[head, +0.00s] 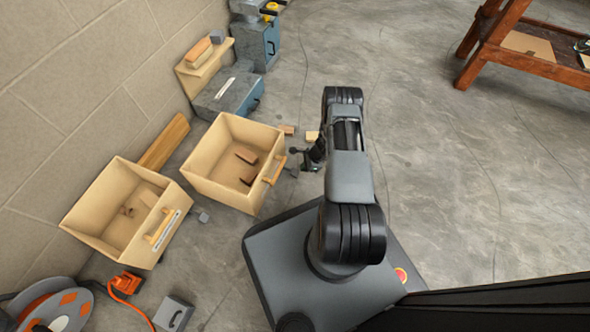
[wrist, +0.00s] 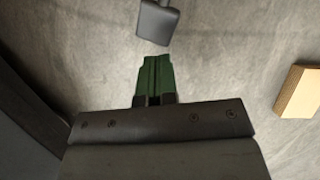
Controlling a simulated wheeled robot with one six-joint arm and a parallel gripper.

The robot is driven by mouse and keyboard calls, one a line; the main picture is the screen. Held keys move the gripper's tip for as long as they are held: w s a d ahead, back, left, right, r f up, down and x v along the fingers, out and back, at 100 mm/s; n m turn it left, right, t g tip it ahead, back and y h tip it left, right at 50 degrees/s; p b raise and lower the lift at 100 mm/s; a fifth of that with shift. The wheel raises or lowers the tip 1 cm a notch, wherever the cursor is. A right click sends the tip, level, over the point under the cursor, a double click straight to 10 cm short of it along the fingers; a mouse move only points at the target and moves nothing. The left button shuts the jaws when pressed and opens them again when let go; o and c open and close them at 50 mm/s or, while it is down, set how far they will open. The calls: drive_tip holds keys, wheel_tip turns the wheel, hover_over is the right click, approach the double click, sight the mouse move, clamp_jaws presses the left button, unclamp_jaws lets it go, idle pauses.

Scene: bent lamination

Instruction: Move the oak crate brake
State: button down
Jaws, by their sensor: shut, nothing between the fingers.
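Two pale wooden crates stand on the floor in the head view; I cannot tell which is the oak one. The nearer crate (head: 92,228) has a handle and a white label on its front, with a small grey pedal (head: 203,216) low beside it. The farther crate (head: 215,189) also has a front handle and holds brown pieces. A grey pedal-like lever (wrist: 157,21), likely a brake, lies just beyond my gripper's green fingertips (wrist: 153,62) in the wrist view, apart from them. My gripper is shut and empty. In the head view it (head: 298,160) is right of the farther crate.
Small wood blocks (head: 313,136) lie beyond my gripper; a wood block (wrist: 298,92) shows at right in the wrist view. A cable reel (head: 55,308) and orange plug (head: 126,283) are at lower left. A wooden bench (head: 495,48) stands at upper right. The right floor is clear.

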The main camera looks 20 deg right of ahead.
drive_tip(key=shift+r, duration=0.1)
drive_tip(key=p+v, duration=0.6)
drive_tip(key=v, duration=0.7)
drive_tip(key=shift+r, duration=0.3)
drive_tip(key=shift+d+r, duration=0.1)
